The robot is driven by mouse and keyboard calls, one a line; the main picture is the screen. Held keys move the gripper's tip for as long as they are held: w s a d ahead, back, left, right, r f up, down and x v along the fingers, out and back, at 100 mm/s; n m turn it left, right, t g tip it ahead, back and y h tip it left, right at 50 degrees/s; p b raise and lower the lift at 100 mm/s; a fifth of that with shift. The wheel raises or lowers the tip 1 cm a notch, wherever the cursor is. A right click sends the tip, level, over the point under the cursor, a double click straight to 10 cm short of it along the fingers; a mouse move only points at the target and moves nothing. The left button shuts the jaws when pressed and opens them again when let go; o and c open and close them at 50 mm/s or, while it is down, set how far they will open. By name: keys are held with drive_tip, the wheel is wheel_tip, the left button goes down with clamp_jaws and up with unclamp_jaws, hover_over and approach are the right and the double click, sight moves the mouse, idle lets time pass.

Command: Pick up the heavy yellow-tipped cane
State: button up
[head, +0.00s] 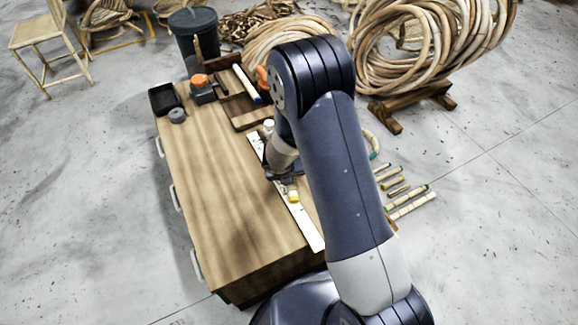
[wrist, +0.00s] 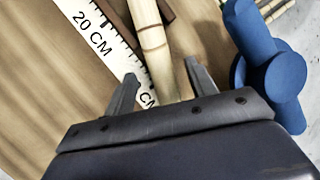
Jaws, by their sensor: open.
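In the wrist view a pale cane (wrist: 154,45) with a brown band runs from the top edge down between my gripper's fingers. My gripper (wrist: 160,70) is open, one finger on each side of the cane; I cannot tell whether either touches it. The cane's lower end is hidden behind my gripper body. In the head view my gripper (head: 284,178) is low over the right side of the workbench. A yellow tip (head: 293,196) shows just below it, beside the white ruler. Most of the cane is hidden there by my arm.
A white ruler (wrist: 95,35) lies left of the cane on the workbench (head: 205,185). A blue rounded part (wrist: 265,65) stands close on the right. A wooden tray (head: 240,108), an orange-topped item (head: 200,85) and a black box (head: 164,98) sit at the bench's far end.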

drive_tip(key=shift+w+d+f, duration=0.2)
drive_tip(key=shift+w+f, duration=0.05)
drive_tip(key=shift+f, duration=0.35)
drive_tip(key=shift+r, duration=0.1)
drive_tip(key=shift+c, duration=0.3)
clamp_jaws()
drive_tip(key=shift+r, duration=0.1)
